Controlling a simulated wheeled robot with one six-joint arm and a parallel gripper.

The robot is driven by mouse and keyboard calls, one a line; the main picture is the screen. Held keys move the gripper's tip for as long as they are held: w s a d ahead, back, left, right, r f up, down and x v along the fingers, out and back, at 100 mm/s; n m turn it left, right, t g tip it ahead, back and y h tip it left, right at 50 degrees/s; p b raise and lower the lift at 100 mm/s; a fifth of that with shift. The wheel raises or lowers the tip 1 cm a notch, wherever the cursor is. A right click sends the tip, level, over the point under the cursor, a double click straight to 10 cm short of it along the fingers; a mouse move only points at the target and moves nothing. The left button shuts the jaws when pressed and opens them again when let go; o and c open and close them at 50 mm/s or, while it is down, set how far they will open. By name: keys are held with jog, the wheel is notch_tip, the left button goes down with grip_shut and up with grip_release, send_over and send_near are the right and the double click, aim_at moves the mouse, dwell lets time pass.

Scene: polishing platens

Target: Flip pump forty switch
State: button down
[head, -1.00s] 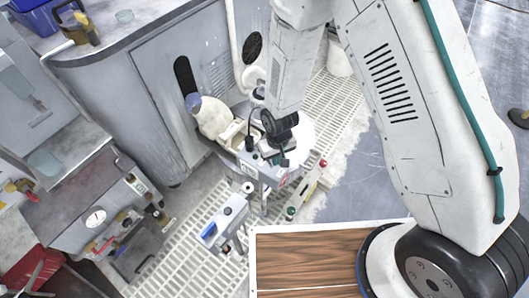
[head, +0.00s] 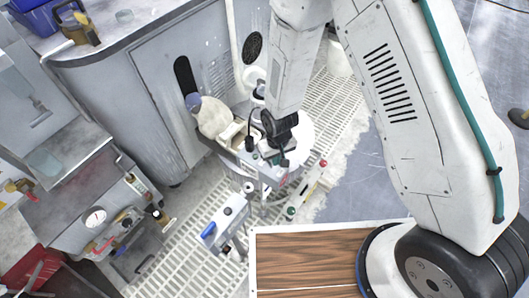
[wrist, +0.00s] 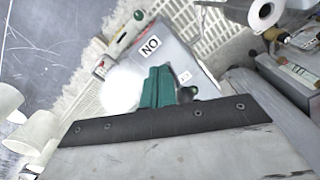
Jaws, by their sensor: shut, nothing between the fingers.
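A grey control box (head: 262,166) with small dark knobs stands by the round drum in the head view. No label names pump forty legibly; part of the box is hidden behind my gripper.
A second grey box (head: 225,222) with a blue edge stands just in front, over the white grating (head: 205,262). A white bottle (head: 208,115) with a blue cap stands left of my gripper. A grey cabinet (head: 150,100) closes off the back left.

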notch_tip(320, 180, up, 6)
jog(key=shift+r, duration=0.2)
dwell(0.5)
dwell(0.4)
jog(key=s+d+r+m, duration=0.1)
jog(key=s+d+r, duration=0.5)
jog(key=r, duration=0.6)
jog(key=s+d+r+m+t, duration=0.1)
jog(key=s+d+r+m, duration=0.1)
jog(key=s+d+r, duration=0.5)
jog(key=s+d+r+m, duration=0.1)
jog(key=s+d+r, duration=0.5)
jog(key=r, duration=1.3)
jog(key=shift+s+d+r, duration=0.15)
jog(key=shift+s+d, duration=0.1)
jog(key=shift+d, duration=0.65)
